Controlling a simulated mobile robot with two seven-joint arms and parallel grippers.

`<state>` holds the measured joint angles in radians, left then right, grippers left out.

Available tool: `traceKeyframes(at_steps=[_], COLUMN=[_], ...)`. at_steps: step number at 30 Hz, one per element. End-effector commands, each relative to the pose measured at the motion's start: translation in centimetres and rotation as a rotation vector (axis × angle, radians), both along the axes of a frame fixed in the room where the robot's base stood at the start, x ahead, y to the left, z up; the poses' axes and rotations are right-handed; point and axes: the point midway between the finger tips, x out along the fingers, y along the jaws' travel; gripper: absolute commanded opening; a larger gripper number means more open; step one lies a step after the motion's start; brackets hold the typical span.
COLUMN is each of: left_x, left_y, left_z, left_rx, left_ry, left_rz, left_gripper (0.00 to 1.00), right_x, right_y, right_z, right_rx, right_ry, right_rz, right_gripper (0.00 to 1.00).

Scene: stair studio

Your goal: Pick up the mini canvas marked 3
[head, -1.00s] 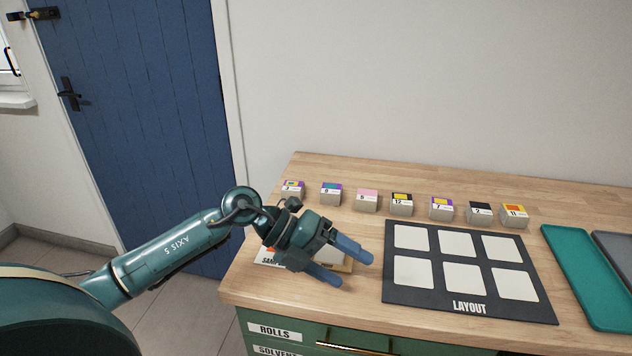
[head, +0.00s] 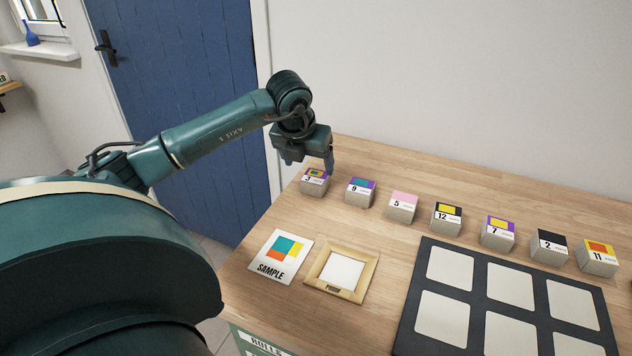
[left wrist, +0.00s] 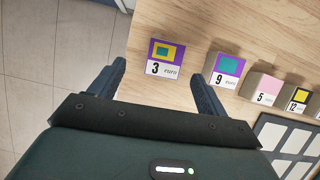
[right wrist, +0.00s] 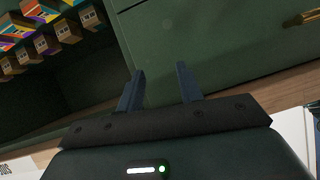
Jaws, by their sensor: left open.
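The mini canvas marked 3 (head: 313,182) is a small block with a purple, yellow and teal top, at the left end of a row on the wooden table. It also shows in the left wrist view (left wrist: 164,61), ahead of and between the fingers. My left gripper (head: 308,168) is open, pointing down above this canvas; I cannot tell from the head view whether a finger touches it. In the left wrist view the open fingers (left wrist: 160,85) have nothing between their tips. My right gripper (right wrist: 158,85) is open and empty in the right wrist view, facing a green cabinet front.
The canvas marked 9 (head: 360,192) stands just right of canvas 3, then the canvas marked 5 (head: 402,207) and several more. A sample card (head: 262,255), a wooden proof frame (head: 315,272) and a dark layout board (head: 415,315) lie in front. The table's left edge is close.

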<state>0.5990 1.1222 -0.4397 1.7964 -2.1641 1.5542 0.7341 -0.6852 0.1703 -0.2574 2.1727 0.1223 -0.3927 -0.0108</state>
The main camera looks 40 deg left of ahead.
Motion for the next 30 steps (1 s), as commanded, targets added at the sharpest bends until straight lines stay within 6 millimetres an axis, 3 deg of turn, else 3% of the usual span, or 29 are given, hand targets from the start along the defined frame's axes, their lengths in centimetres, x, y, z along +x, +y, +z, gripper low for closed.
traceKeyframes(at_steps=[5, 15, 23, 30], left_x=[0.4, 1.8, 1.9, 1.9], left_y=[0.0, -0.1, 0.0, 0.0], left_z=[-1.2, -5.4, -5.8, -5.8], left_rx=[-0.001, -0.002, -0.001, -0.001], left_ry=[0.002, 0.001, 0.001, 0.001], left_rz=[-0.002, -0.001, -0.002, -0.002], left_gripper=[0.76, 0.76, 0.76, 0.59], right_x=[0.0, 0.1, 0.1, 0.1], right_y=[0.0, -0.1, -0.1, -0.1], right_z=[0.1, 0.4, 0.4, 0.4], right_rx=[-0.001, -0.011, -0.012, -0.013], right_ry=[0.000, -0.001, -0.002, -0.002], right_rz=[0.000, 0.001, 0.001, 0.002], right_gripper=[0.36, 0.36, 0.36, 0.36])
